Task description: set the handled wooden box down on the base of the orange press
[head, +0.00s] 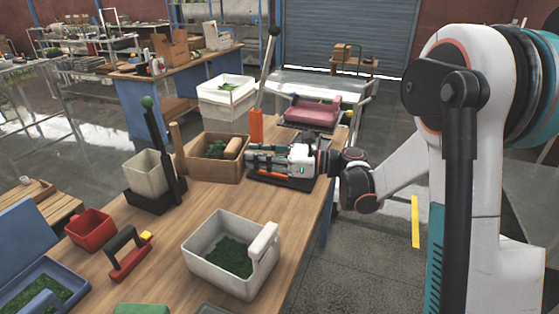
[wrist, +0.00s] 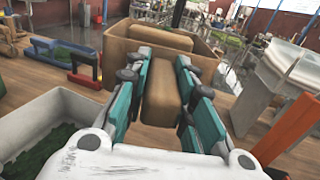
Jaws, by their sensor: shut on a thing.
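The handled wooden box (head: 212,172) is brown, open-topped, and has green stuff inside in the head view. Its thick handle (wrist: 162,90) lies between my gripper's teal-padded fingers in the wrist view. My gripper (head: 248,160) is shut on this handle. The box is level, to the left of the press base; I cannot tell whether its underside touches the table. The orange press shows an orange upright (head: 256,127), a long lever with a dark knob, and a dark base (head: 290,184) partly hidden under my gripper. The orange upright is also at the lower right of the wrist view (wrist: 286,130).
A dark press with a green knob (head: 165,150) and a beige bin (head: 147,174) stand left of the box. A white handled box (head: 205,262) stands nearer. A white bin (head: 226,108) and a pink container (head: 312,110) are behind. Table between is clear.

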